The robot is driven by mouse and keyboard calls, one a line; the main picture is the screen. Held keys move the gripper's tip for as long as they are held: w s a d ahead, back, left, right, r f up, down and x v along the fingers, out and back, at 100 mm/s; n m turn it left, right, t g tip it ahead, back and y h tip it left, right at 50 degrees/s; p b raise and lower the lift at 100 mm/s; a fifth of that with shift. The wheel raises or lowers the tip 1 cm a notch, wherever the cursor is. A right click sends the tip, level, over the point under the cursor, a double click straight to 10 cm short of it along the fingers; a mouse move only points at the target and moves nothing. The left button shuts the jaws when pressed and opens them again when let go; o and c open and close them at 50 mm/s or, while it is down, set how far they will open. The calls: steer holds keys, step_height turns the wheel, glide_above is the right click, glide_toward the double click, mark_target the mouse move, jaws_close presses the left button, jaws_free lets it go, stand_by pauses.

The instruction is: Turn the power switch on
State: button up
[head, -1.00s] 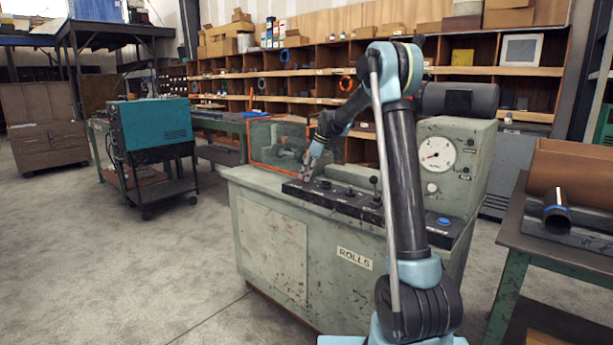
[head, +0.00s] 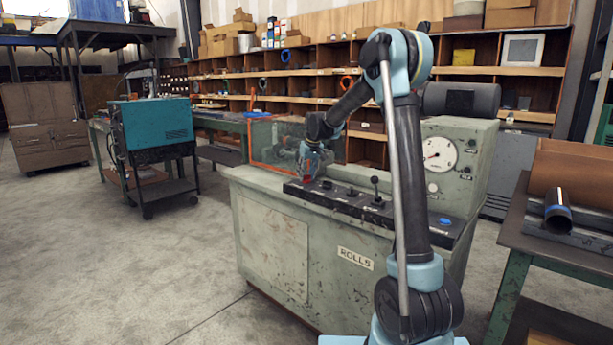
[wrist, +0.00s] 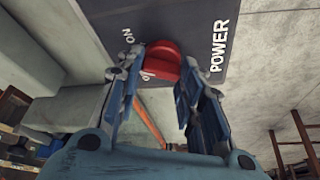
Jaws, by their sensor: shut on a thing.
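The power switch is a red rotary knob (wrist: 163,64) on a dark panel marked POWER (wrist: 219,46). In the wrist view, an ON label shows at its upper left, and a second label beside the knob is partly covered. My gripper (wrist: 162,72) has one finger on each side of the knob and is shut on it. In the head view, my gripper (head: 311,168) reaches down to the left end of the machine's black control strip (head: 345,203), with a bit of red at its tips. Which label the knob points to is hard to tell.
A black lever (head: 375,187) and small knobs stand along the strip to the right. A clear orange-framed guard (head: 272,142) is behind my gripper. A table with a pipe (head: 558,211) stands at the far right.

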steer(key=shift+w+m+t+h, duration=0.15)
steer(key=shift+m+h, duration=0.25)
steer(key=shift+m, duration=0.65)
steer(key=shift+s+m+t+h, duration=0.15)
steer(key=shift+m+h, duration=0.25)
steer(key=shift+m, duration=0.65)
steer(key=o, duration=1.1)
steer(key=shift+c, duration=0.2)
steer(key=v, duration=1.1)
steer(key=shift+r, duration=0.4)
steer(key=shift+s+a, duration=0.1)
steer(key=shift+s, duration=0.05)
